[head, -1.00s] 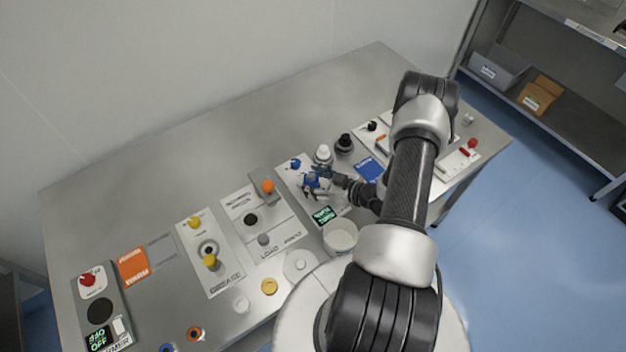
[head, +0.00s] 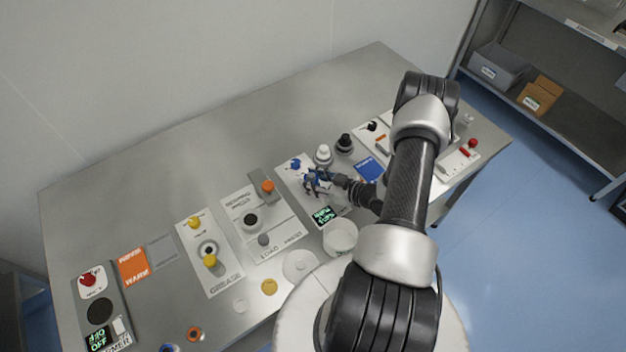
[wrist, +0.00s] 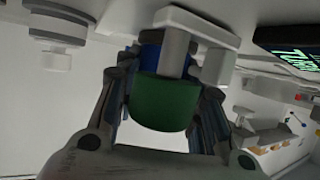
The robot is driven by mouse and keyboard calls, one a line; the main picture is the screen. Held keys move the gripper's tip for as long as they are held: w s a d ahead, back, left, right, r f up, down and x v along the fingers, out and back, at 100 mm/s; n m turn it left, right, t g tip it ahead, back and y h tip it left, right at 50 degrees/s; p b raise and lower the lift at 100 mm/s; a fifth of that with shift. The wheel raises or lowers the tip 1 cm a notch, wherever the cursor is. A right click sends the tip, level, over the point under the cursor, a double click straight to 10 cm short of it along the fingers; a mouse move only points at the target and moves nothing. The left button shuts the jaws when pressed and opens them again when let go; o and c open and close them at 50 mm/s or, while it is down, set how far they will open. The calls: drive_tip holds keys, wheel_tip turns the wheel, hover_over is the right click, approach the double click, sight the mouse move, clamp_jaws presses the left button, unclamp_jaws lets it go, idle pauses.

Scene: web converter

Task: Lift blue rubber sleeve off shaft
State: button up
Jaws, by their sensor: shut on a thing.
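My gripper (head: 314,182) is over the panel with the blue knob, right of the table's middle. In the wrist view my gripper (wrist: 168,75) has its two fingers closed in from both sides. The blue sleeve (wrist: 151,55) shows between the fingertips, partly hidden behind a grey post (wrist: 175,50). A dark green cylinder (wrist: 163,103) sits between the fingers, closer to the palm, and hides part of what is behind it. In the head view the sleeve is mostly covered by the fingers. I cannot tell whether it has moved along the shaft.
A blue knob (head: 295,164) and a white knob (head: 323,153) stand just behind my gripper. A black knob (head: 345,143) is to their right. A lever with an orange ball (head: 268,186) is to the left. A white cup (head: 340,238) stands in front. The table's back strip is clear.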

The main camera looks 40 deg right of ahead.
drive_tip(key=shift+c, duration=1.1)
drive_tip(key=shift+r, duration=0.15)
drive_tip(key=shift+r+p, duration=1.75)
drive_tip(key=shift+r, duration=0.6)
drive_tip(key=shift+r+p, duration=0.95)
drive_tip(key=shift+r, duration=0.45)
drive_tip(key=shift+r+p, duration=1.3)
drive_tip(key=shift+r, duration=0.7)
